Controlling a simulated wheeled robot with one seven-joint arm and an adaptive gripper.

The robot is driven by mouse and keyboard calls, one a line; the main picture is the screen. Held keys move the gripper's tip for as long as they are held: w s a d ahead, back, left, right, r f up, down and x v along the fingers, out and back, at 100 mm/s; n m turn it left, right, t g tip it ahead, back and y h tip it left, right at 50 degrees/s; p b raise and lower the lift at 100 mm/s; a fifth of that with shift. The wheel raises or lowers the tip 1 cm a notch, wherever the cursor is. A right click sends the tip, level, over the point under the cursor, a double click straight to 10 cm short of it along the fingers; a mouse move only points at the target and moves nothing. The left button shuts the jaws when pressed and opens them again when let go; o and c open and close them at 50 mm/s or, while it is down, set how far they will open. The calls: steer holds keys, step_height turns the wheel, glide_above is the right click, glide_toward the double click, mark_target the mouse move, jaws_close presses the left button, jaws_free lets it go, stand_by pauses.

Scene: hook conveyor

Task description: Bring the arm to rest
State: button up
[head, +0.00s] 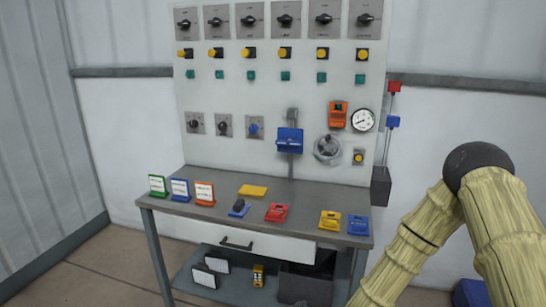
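My arm shows at the right of the head view, in pale ribbed links that meet at a dark rounded elbow. One link runs down and to the left from the elbow and leaves the picture at the bottom edge. The other link comes down at the right edge. My gripper is outside the picture, so I cannot see whether it is open or holds anything. The visible part of the arm stands in front of the wall, to the right of the workbench (225,211), with no clear contact.
A switch panel (229,99) rises behind the bench. A blue lockout box (290,140), handwheel (327,149) and gauge (362,120) are on it. Coloured tags and lockout devices, including a red one (277,212), lie on the bench. A blue object (469,293) stands on the floor, bottom right.

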steer(key=s+d+f+n+g+p, duration=0.1)
steer(key=s+d+f+n+g, duration=0.15)
steer(key=s, duration=0.35)
steer(key=s+d+f+n+g+h, duration=0.1)
steer(key=s+f+n, duration=0.15)
steer(key=s, duration=0.35)
steer(key=s+d+f+n+g+p, duration=0.1)
steer(key=s+d+f, duration=0.15)
steer(key=s, duration=0.35)
steer(key=s+d+n+g+h+p, duration=0.1)
steer(key=s+d+n+g, duration=0.1)
steer(key=s, duration=0.7)
steer(key=s+d+n+g+h, duration=0.1)
steer(key=s+d+n, duration=0.3)
steer(key=s, duration=0.5)
steer(key=shift+s+d+f+g+h+p, duration=0.3)
steer(key=shift+d+g+p, duration=0.1)
steer(key=shift+d+g, duration=0.55)
steer(key=shift+d, duration=0.1)
